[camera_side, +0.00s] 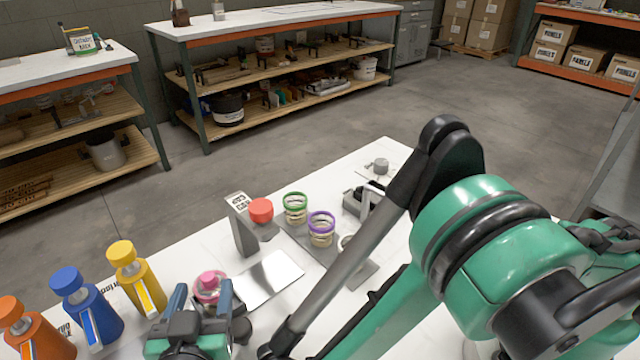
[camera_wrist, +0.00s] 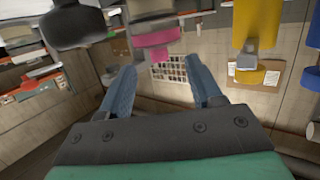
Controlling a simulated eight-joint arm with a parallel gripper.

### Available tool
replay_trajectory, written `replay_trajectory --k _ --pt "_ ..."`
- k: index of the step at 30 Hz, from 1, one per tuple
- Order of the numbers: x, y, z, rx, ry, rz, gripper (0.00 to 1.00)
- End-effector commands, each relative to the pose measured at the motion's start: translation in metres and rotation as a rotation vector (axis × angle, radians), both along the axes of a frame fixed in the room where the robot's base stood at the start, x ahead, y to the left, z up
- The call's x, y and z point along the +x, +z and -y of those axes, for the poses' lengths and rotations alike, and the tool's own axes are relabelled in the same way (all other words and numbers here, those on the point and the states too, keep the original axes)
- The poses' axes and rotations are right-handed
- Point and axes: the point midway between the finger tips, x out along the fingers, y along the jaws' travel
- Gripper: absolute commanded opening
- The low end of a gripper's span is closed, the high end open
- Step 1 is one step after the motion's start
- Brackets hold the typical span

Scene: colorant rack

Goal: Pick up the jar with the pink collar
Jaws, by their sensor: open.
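The jar with the pink collar (camera_side: 209,283) stands on the white table, and my gripper partly hides it in the side view. In the wrist view its pink collar (camera_wrist: 156,38) shows near the top middle, beyond the fingertips, with a paler body part above it. My gripper (camera_side: 202,296) is open, with its two blue-grey fingers apart in front of the jar. In the wrist view my gripper (camera_wrist: 163,82) has nothing between its fingers. I cannot tell the exact gap to the jar.
Yellow (camera_side: 136,278), blue (camera_side: 86,305) and orange (camera_side: 35,332) bottles stand left of the jar. A shiny plate (camera_side: 266,278) lies to its right.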

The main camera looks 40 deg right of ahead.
Motion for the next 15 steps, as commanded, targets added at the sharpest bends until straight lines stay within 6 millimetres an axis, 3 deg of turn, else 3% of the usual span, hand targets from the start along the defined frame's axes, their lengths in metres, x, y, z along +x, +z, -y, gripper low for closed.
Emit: replay_trajectory --k 15 --pt "0.045 -0.013 0.03 0.0 -0.001 -0.001 0.58"
